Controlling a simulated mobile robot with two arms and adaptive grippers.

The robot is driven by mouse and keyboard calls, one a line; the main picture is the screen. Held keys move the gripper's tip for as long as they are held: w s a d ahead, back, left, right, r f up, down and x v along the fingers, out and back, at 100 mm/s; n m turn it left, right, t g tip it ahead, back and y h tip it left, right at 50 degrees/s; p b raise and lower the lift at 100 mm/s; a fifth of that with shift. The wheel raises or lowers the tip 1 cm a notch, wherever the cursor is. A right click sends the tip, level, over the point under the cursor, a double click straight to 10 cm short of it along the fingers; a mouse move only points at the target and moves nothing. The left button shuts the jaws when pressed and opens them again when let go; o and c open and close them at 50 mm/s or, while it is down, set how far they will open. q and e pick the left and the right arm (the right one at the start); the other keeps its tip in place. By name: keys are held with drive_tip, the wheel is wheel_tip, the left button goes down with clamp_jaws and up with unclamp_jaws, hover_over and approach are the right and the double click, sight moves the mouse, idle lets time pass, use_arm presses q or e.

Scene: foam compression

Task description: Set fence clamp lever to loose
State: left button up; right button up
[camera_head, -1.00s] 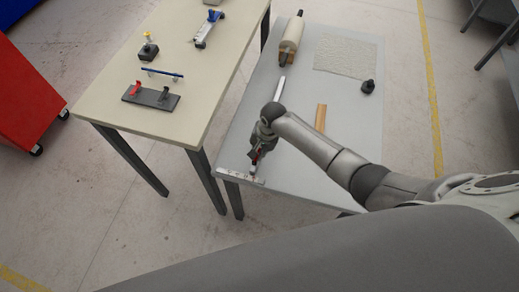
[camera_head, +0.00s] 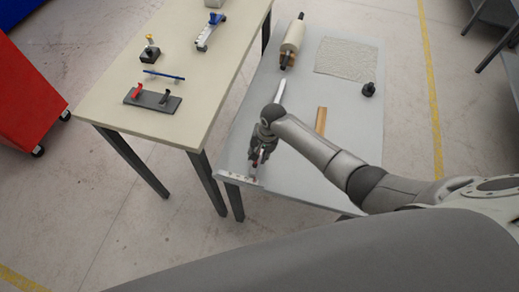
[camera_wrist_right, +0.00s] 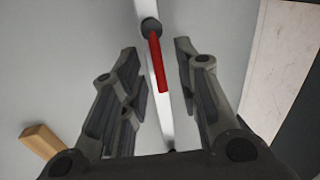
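The red clamp lever (camera_wrist_right: 158,62) extends from a dark round pivot (camera_wrist_right: 151,27) over a pale fence rail (camera_wrist_right: 142,8) in the right wrist view. In the head view the pale rail (camera_head: 281,92) runs along the grey table toward a white cross-piece (camera_head: 240,180) at the near edge. My right gripper (camera_wrist_right: 156,65) is open, with its fingers apart on either side of the lever; I see gaps on both sides. In the head view the gripper (camera_head: 257,162) is over the near left part of the grey table and hides much of the clamp. My left gripper is not in view.
The grey table (camera_head: 350,100) also holds a wooden strip (camera_head: 321,120), a roll (camera_head: 293,40), a textured sheet (camera_head: 346,58) and a small black object (camera_head: 368,89). A beige table (camera_head: 120,85) with several fixtures stands to the left.

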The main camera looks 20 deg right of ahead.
drive_tip(key=v, duration=1.2)
drive_tip(key=shift+a, duration=0.1)
